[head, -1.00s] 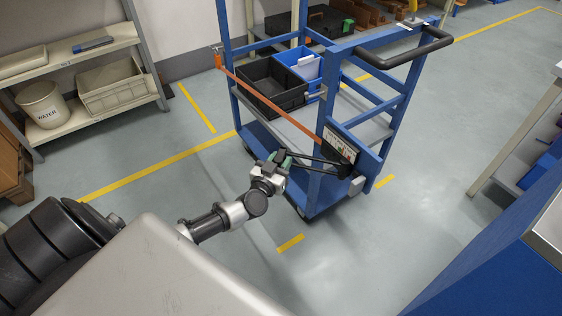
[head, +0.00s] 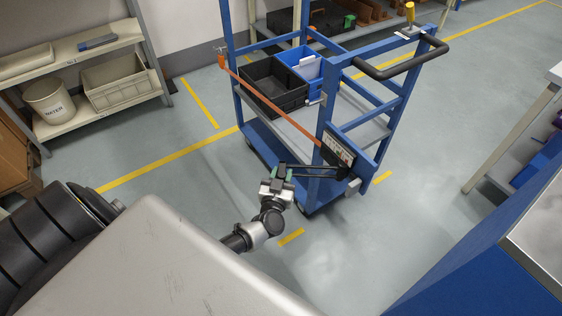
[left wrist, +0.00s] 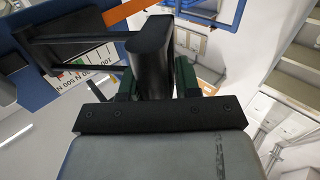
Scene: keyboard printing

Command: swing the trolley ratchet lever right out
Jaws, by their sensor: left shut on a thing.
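The ratchet lever (head: 308,170) is a black two-bar frame on the near corner post of the blue trolley (head: 312,190). It sticks out from the post to the left, below the end of the orange strap (head: 275,108). My left gripper (head: 278,174) is shut on the lever's outer end. In the left wrist view the lever's thick black grip (left wrist: 151,50) stands between the green finger pads of my left gripper (left wrist: 156,80). The ratchet body by the post is dark and hard to make out. My right gripper is not in view.
A black crate (head: 262,90) and a blue bin (head: 312,72) sit on the trolley, behind the strap. A printed scale card (head: 337,147) is on the near post. A blue-sided bench (head: 470,250) stands at right, a shelf (head: 130,92) at left. Floor around the trolley's near side is clear.

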